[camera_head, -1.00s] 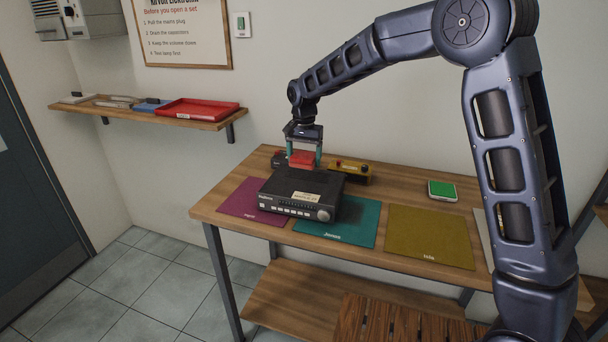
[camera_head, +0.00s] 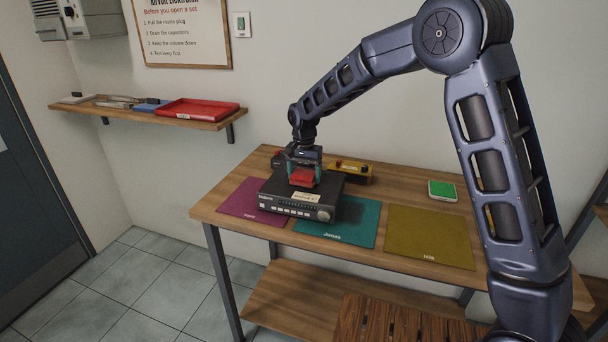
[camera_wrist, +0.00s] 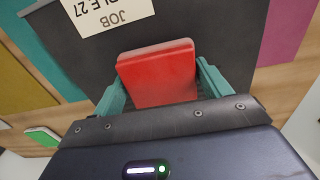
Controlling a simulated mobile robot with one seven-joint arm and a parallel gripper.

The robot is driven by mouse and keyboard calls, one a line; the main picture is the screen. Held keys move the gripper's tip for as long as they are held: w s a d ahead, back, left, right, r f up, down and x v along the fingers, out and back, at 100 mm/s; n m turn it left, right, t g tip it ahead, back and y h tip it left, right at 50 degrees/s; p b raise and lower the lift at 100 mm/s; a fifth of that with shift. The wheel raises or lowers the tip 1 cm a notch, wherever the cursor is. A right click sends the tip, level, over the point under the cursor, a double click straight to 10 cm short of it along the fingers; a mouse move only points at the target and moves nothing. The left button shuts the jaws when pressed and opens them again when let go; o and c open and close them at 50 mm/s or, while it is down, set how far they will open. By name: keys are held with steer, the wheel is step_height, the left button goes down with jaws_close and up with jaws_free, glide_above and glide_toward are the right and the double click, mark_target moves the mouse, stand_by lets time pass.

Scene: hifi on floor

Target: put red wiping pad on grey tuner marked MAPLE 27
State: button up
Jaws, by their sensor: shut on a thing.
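The red wiping pad (camera_head: 302,177) is held between the teal fingers of my gripper (camera_head: 303,173). It shows large in the wrist view (camera_wrist: 158,75), with a finger on each side. The dark grey tuner (camera_head: 277,199) lies on the table across the magenta and teal mats. Its paper label (camera_wrist: 108,15) reads JOB and "LE 27" upside down in the wrist view, partly cut off. The pad is over the tuner's top, behind the label, at or very near the surface. I cannot tell whether it touches.
A yellow box (camera_head: 353,171) stands just behind the tuner, with a dark item beside it. Magenta (camera_head: 240,200), teal (camera_head: 355,232) and olive (camera_head: 430,235) mats lie along the table. A green-topped pad (camera_head: 442,190) lies at the back right. A wall shelf holds a red tray (camera_head: 200,109).

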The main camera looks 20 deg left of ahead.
mark_target(304, 173)
steer(key=o, duration=1)
step_height(304, 173, up, 12)
steer(key=shift+r, duration=0.1)
